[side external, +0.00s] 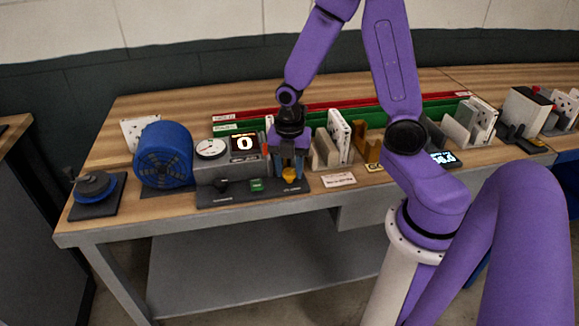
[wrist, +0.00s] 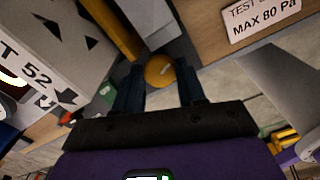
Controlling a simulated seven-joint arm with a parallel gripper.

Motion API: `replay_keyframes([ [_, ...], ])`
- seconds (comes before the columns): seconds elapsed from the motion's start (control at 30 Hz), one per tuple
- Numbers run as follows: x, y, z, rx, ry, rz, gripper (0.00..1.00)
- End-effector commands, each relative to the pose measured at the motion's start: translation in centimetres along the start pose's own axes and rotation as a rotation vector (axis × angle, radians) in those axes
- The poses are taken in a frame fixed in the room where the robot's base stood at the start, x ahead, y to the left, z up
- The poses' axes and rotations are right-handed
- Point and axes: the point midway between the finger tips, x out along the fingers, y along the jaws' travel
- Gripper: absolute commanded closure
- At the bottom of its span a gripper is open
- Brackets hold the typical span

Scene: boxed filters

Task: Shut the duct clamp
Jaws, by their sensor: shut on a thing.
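The duct clamp's round yellow knob (side external: 290,174) is low at the right end of the grey test station, and its clamp body is mostly hidden by my gripper. In the wrist view the knob (wrist: 160,70) sits between my two dark fingers. My gripper (side external: 291,166) points down over it and is shut on the knob; it also shows in the wrist view (wrist: 160,85). A yellow bar (wrist: 112,30) runs up left of the knob in the wrist view. I cannot tell from these frames whether the clamp is open or shut.
The test station (side external: 222,176) has a gauge, a display reading 0 and a green button. A blue blower (side external: 163,155) stands to its left. White filters (side external: 338,135) stand to the right, behind a small sign (side external: 338,180). A white box (wrist: 45,45) is close by my fingers.

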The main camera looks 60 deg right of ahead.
Motion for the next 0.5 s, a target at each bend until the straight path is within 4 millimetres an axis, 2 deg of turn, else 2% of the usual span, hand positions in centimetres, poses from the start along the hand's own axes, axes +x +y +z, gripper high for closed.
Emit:
replay_keyframes([
  [0.5, -0.08, 0.07, 0.09, 0.035, -0.001, 0.003, 0.91],
])
